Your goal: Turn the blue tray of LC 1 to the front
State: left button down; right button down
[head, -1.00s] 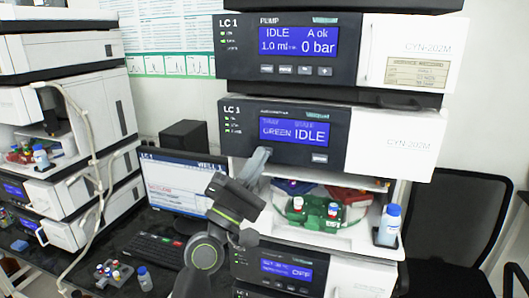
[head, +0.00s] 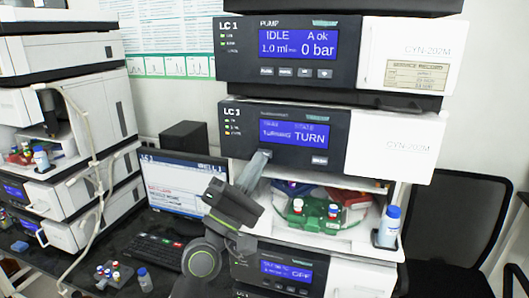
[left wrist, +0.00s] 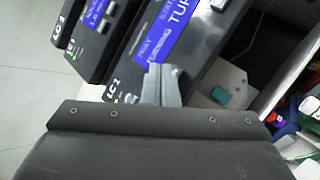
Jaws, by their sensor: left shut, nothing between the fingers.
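The LC 1 autosampler (head: 285,135) is the dark-fronted unit below the pump; its display (head: 295,133) reads TURN. Below it, in the open bay, the green tray (head: 310,220) is at the front with vials in it. The red tray (head: 345,197) is behind it on the right. A bit of the blue tray (head: 285,187) shows behind on the left, mostly hidden. My left gripper (head: 261,158) is shut and empty, its tips at the lower edge of the autosampler front. In the left wrist view its tips (left wrist: 162,75) are close to the panel below the display. My right gripper is out of view.
A white bottle with a blue cap (head: 389,226) stands at the bay's right side. The pump (head: 290,45) is above. A monitor (head: 185,185) and keyboard (head: 155,248) are on the left, with another instrument stack (head: 65,90) beyond. A black chair (head: 455,230) is at right.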

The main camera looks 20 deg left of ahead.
pick_arm(q)
jog(key=shift+s, duration=0.15)
jog(key=s+p, duration=0.1)
jog(key=s, duration=0.3)
jog(key=shift+s, duration=0.4)
